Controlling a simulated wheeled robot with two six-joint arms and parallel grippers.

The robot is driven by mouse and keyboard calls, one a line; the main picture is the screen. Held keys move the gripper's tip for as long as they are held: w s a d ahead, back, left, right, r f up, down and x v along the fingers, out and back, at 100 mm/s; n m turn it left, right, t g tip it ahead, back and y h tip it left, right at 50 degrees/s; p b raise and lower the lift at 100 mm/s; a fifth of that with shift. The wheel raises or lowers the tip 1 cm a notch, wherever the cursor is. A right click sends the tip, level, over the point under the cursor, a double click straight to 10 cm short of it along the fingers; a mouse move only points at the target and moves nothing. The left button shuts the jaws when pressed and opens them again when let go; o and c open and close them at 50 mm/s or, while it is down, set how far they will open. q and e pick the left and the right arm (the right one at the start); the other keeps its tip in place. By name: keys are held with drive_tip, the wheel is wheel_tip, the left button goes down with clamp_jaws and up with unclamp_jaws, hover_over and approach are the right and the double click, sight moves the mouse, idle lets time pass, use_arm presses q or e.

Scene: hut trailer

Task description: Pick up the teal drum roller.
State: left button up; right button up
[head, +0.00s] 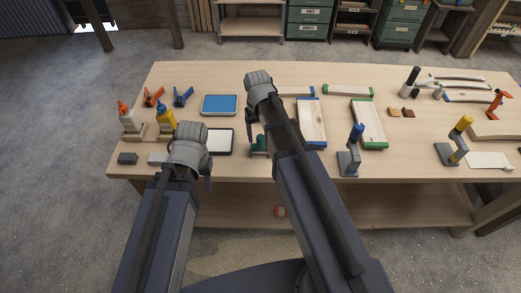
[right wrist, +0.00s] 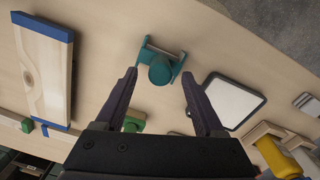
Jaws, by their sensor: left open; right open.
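The teal drum roller (right wrist: 160,72) lies on the wooden bench in the right wrist view, its drum on a teal frame. In the head view only part of the roller (head: 258,143) shows, as my right arm hides the rest. My right gripper (right wrist: 158,76) is open, its fingertips pointing toward the roller from either side, with nothing held. The height of the fingers above it is hard to tell. In the head view my right gripper (head: 258,88) is over the middle of the bench. My left gripper (head: 190,152) is open, at the bench's front left.
A white-topped pad (right wrist: 232,100) lies close to the roller. Glue bottles (head: 166,120) stand at the left. Boards with green ends (head: 368,124) and blue ends (right wrist: 42,60) lie nearby. A blue-topped tool (head: 355,134) stands farther right. Bare bench surrounds the roller's far side.

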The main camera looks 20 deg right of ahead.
sight(260, 145)
wheel_tip(260, 145, down, 3)
drive_tip(key=shift+r+b, duration=0.1)
drive_tip(key=shift+b, duration=0.75)
use_arm(q)
wheel_tip(260, 145, down, 3)
drive_tip(key=shift+r, duration=0.2)
use_arm(e)
drive_tip(key=shift+r, duration=0.1)
drive_tip(key=shift+c, duration=0.4)
clamp_jaws()
